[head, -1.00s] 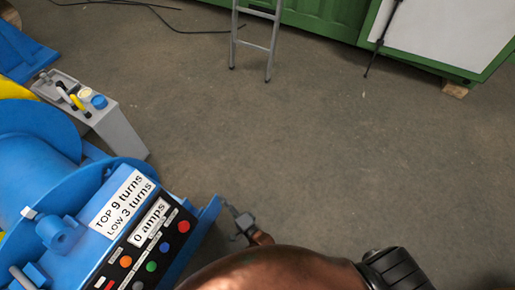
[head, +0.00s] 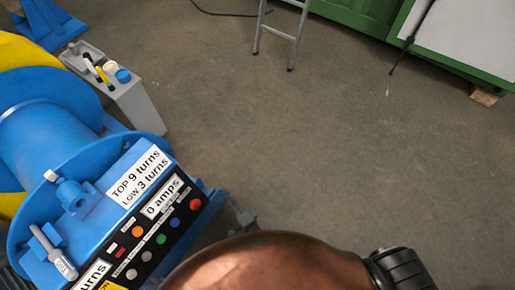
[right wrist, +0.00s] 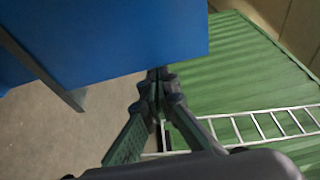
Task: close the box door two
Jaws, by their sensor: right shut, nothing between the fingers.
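The blue box with the control panel (head: 165,225) stands at lower left in the head view, with buttons and a "0 amps" label. A narrow blue plate (head: 208,212) shows along its right side; I cannot tell how far any door is open. My right gripper (head: 242,215) is just right of this plate, mostly hidden behind my brown arm. In the right wrist view a large blue panel (right wrist: 120,35) fills the upper left. There my right gripper (right wrist: 157,76) is shut and empty, its fingertips at the panel's lower edge; touching cannot be told. My left gripper is not visible.
A blue drum (head: 50,130) sits behind the control box. A grey holder (head: 135,100) with pens stands beside it. A ladder (head: 280,35) and a green container (head: 350,12) are at the back. The floor (head: 310,140) between is clear.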

